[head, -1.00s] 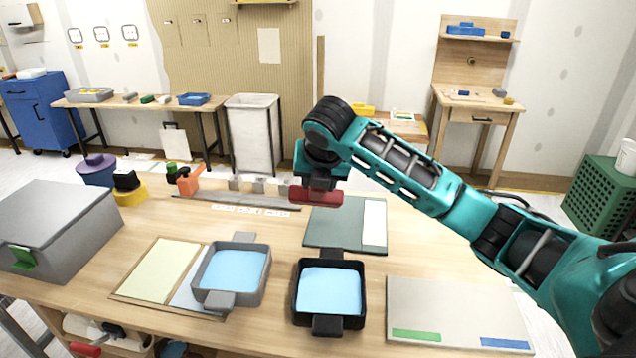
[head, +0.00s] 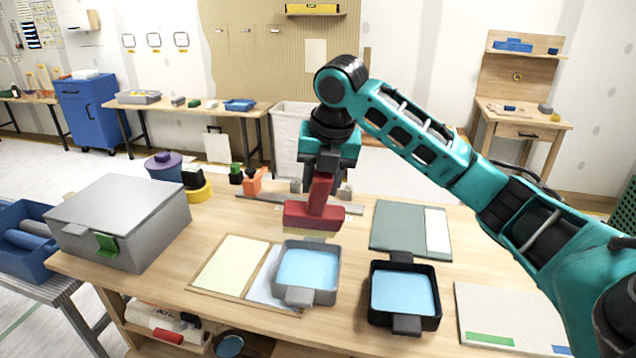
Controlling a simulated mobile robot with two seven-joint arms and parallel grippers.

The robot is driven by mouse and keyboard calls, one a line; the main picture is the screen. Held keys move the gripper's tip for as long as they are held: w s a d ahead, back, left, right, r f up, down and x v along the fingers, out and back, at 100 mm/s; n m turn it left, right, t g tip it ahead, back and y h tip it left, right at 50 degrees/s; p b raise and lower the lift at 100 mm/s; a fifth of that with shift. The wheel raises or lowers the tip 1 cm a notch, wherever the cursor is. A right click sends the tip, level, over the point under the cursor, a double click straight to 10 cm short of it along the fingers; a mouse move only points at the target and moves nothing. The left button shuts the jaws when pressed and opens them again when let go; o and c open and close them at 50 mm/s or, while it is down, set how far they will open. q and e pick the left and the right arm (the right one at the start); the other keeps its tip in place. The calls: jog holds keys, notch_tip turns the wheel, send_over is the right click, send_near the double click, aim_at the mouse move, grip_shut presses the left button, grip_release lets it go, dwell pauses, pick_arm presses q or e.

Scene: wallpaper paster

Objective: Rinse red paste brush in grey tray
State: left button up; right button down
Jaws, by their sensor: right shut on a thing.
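My right gripper (head: 326,158) is shut on the handle of the red paste brush (head: 314,217) and points downward. The brush hangs upright with its wide red head down and pale bristles below. In the picture it is just above the far edge of the grey tray (head: 334,283); it appears to be in the air, apart from the tray. The grey tray holds light blue liquid and has a tab at its front. A black tray (head: 436,307) with similar blue liquid stands to its right. My left gripper is not in view.
A pale yellow sheet on a board (head: 231,264) lies left of the grey tray. A grey box (head: 120,219) with a green latch stands farther left. A green-grey mat (head: 396,228) lies behind the black tray. A beige board (head: 500,312) lies at the right.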

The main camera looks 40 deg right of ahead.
aim_at(318, 219)
jog(key=shift+a+r, duration=0.15)
jog(key=shift+a, duration=0.2)
jog(key=shift+f, duration=0.2)
jog(key=shift+f+b, duration=0.35)
jog(key=shift+f, duration=3.65)
jog(key=shift+f, duration=0.1)
jog(key=shift+f, duration=1.4)
